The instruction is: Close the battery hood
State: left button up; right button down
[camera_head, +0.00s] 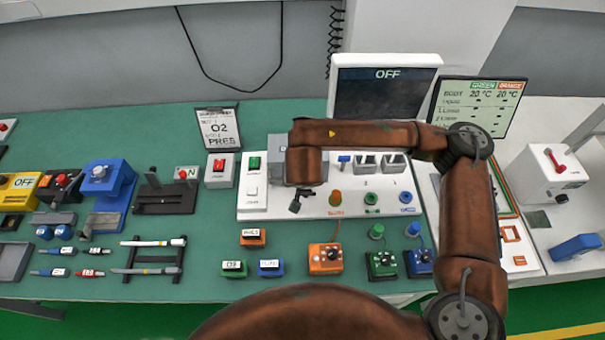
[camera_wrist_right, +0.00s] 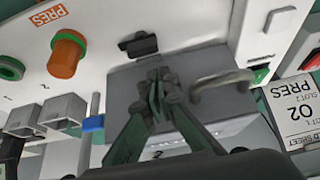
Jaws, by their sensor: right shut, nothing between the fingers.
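The battery hood, which I take to be the grey panel (camera_wrist_right: 205,72) with a curved metal handle (camera_wrist_right: 222,84), fills the middle of the right wrist view. In the head view a grey part of it (camera_head: 277,148) shows behind my right arm; the arm hides the rest. I cannot tell how far open it stands. My right gripper (camera_wrist_right: 157,92) is shut and empty, with its fingertips in front of the panel to the left of the handle. Whether they touch it is unclear. A black catch (camera_wrist_right: 138,44) sits beside the panel. My left gripper is not in view.
An orange knob (camera_wrist_right: 67,54) and grey sockets (camera_wrist_right: 62,108) stand near the panel on the white station (camera_head: 252,213). An O2 PRES card (camera_head: 216,128) and a screen reading OFF (camera_head: 385,92) stand behind. Coloured boxes, including an orange one (camera_head: 326,258), stand in front.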

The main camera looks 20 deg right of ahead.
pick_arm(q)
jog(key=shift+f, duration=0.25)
pick_arm(e)
jog(key=shift+f, duration=0.25)
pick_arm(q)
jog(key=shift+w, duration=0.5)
pick_arm(e)
jog(key=shift+s, duration=0.1)
jog(key=shift+r, duration=0.15)
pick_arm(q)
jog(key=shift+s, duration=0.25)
pick_arm(e)
jog(key=v, duration=1.1)
jog(key=shift+s+r, duration=0.25)
jog(key=shift+r, duration=0.05)
jog(key=shift+a, duration=0.1)
